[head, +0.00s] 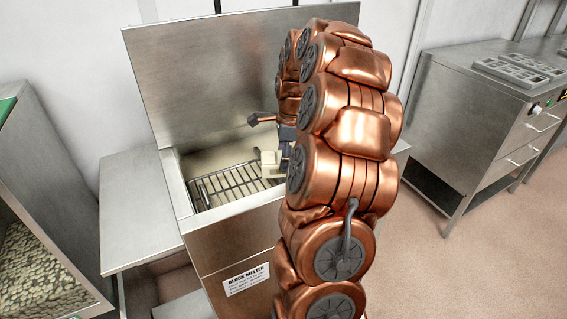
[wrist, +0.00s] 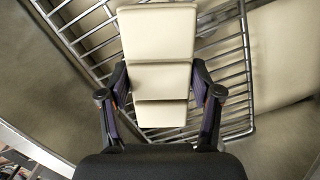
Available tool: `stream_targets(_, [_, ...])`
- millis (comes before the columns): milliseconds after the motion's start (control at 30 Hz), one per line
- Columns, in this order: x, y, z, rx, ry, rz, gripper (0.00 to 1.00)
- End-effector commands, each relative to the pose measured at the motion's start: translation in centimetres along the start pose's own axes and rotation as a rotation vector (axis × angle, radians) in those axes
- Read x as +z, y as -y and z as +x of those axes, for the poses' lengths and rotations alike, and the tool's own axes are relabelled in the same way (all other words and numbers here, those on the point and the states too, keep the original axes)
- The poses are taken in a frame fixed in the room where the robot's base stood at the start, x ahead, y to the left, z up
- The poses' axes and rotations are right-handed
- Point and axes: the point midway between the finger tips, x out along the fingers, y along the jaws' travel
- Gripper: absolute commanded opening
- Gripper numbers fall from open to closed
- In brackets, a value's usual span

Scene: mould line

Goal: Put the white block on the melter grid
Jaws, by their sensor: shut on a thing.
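The white block (wrist: 158,82) is cream-coloured and stepped, and sits between the two fingers of my gripper (wrist: 160,95) in the wrist view. My gripper is shut on its sides. The melter grid (head: 232,185) is a rack of metal bars inside the open block melter (head: 228,239). In the wrist view the grid (wrist: 222,62) shows behind the block on both sides. In the head view the block (head: 270,163) is over the right part of the grid, partly hidden by my copper arm. I cannot tell whether it touches the bars.
The melter's raised lid (head: 215,75) stands behind the grid. A bare steel side table (head: 140,225) is at left, beside a bin of pale pieces (head: 40,270). A steel cabinet (head: 480,130) with moulds (head: 518,72) on top stands at right. Open floor lies between it and the melter.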

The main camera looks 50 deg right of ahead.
Motion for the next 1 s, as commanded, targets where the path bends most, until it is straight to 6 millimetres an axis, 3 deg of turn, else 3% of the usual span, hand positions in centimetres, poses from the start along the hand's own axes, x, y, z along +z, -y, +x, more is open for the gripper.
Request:
stream_targets(200, [-0.3,0.0,2.4,0.0,0.001,0.002,0.0])
stream_targets(600, [-0.4,0.0,2.9,-0.001,0.0,0.001,0.0])
stream_targets(633, [-0.4,0.0,2.9,0.0,0.0,0.001,0.65])
stream_targets(867, [-0.3,0.0,2.9,0.0,0.0,0.0,0.89])
stream_targets(1000, [-0.3,0.0,2.9,0.0,0.0,0.0,0.89])
